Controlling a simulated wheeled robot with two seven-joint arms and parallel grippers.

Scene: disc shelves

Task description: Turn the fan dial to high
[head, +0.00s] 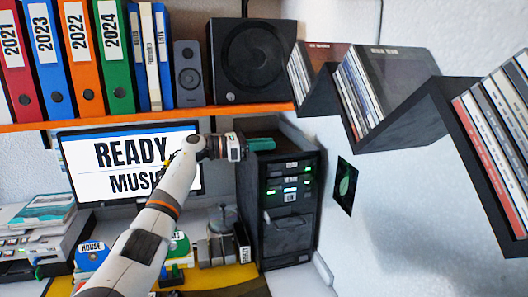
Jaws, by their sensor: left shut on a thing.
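My left arm reaches up from the lower left in the head view. My left gripper (240,148) is at the upper left front of a black tower unit (288,235). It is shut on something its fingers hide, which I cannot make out. A green flat object (262,144) lies on top of the tower, just right of the fingertips; I cannot tell if they touch. The tower's front has small labels and lit green indicators (291,190); one label seems to read ON. I cannot make out a fan dial or its setting. My right gripper is not in view.
A monitor (85,165) reading READY MUSIC stands behind my arm. An orange-edged shelf (150,118) with binders and speakers (255,60) is above. Black zigzag wall shelves (432,105) with disc cases are on the right.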

